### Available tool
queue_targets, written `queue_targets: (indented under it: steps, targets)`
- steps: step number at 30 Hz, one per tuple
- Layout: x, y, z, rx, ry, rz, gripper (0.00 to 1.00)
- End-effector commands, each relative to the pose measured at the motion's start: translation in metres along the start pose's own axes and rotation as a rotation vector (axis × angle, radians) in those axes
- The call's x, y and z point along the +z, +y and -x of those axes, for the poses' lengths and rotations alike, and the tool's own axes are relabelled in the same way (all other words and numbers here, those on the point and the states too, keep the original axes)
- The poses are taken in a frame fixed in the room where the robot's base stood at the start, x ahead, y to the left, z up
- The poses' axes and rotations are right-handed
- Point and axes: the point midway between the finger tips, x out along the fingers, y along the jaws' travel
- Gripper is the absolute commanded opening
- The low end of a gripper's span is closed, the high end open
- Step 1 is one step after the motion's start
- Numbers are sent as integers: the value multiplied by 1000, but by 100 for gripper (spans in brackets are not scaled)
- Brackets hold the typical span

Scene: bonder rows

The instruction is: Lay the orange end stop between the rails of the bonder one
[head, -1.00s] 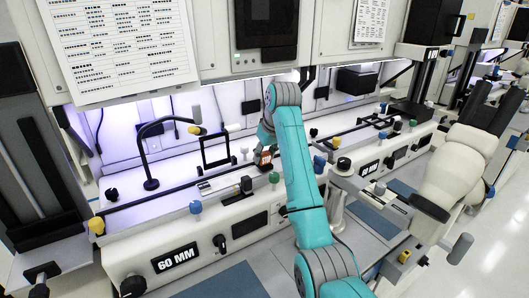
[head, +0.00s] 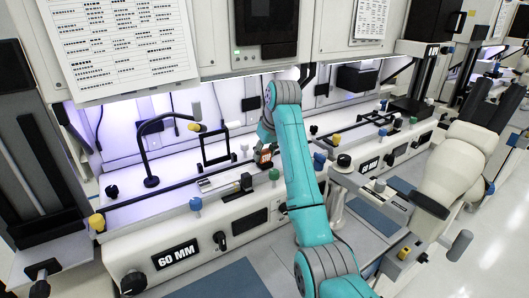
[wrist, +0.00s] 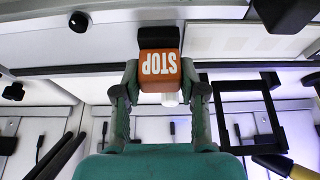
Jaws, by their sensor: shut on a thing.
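The orange end stop (wrist: 160,66) has white STOP lettering, upside down in the wrist view, and a black part at its top edge. My gripper (wrist: 160,88) is shut on it, one finger at each side. In the head view the end stop (head: 264,157) is a small orange and dark patch below my gripper (head: 266,147), over the bench of the near bonder. The metal rail piece (head: 219,181) lies to its left, with a black block (head: 246,182) at its right end. I cannot tell whether the end stop touches anything below.
A black square frame (head: 203,150) stands behind and left of my gripper; it also shows in the wrist view (wrist: 273,112). A black gooseneck lamp (head: 145,153) stands further left. A green knob (head: 274,174) and a blue knob (head: 319,160) are close on the right.

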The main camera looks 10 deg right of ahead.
Motion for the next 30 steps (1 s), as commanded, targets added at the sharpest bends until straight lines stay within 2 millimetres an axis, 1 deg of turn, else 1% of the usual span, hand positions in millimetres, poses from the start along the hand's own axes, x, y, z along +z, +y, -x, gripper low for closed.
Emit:
queue_targets:
  steps: [9, 10, 11, 12, 13, 30]
  targets:
    - [1, 0, -2, 0, 1, 0, 0]
    - [1, 0, -2, 0, 1, 0, 46]
    - [1, 0, -2, 0, 1, 0, 54]
    - [1, 0, -2, 0, 1, 0, 64]
    - [1, 0, -2, 0, 1, 0, 70]
    - [1, 0, -3, 0, 0, 0, 70]
